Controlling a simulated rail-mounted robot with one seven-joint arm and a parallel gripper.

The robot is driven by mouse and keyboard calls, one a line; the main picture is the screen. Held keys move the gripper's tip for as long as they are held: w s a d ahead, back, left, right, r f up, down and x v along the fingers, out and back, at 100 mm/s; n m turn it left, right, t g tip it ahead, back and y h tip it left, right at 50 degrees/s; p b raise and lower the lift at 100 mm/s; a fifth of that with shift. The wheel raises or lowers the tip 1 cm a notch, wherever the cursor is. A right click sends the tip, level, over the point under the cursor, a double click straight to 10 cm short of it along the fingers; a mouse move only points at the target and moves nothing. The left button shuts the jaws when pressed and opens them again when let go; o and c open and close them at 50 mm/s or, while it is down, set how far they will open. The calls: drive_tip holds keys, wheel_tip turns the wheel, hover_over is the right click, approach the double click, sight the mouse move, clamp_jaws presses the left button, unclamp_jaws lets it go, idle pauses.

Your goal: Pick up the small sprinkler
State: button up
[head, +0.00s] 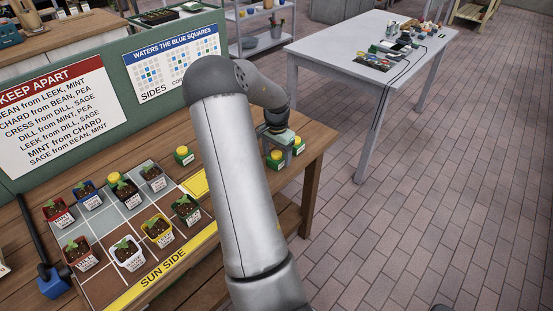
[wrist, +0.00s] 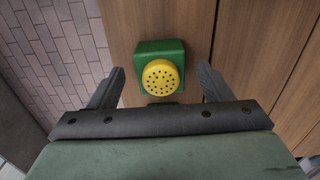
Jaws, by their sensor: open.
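Several small sprinklers show, each with a green square base and a yellow round cap; I cannot tell sizes apart surely. Two stand at the right end of the wooden bench: one sprinkler (head: 276,159) under my gripper and another sprinkler (head: 297,145) beside it. A third sprinkler (head: 184,155) stands behind the planting board and a fourth sits on it (head: 115,180). My gripper (head: 277,146) is open and points down. In the wrist view, a sprinkler (wrist: 160,76) with a perforated cap shows between the spread fingers, touching neither; green shows below its cap.
The planting board (head: 192,238) holds several potted seedlings with labels. A sign panel (head: 128,92) stands along the bench's back. A blue-ended tool (head: 52,282) lies at the left. A grey table (head: 330,45) with small items stands apart at the back right.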

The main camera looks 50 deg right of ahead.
drive_tip(key=shift+f, duration=1.25)
drive_tip(key=c, duration=1.1)
drive_tip(key=shift+c, duration=0.2)
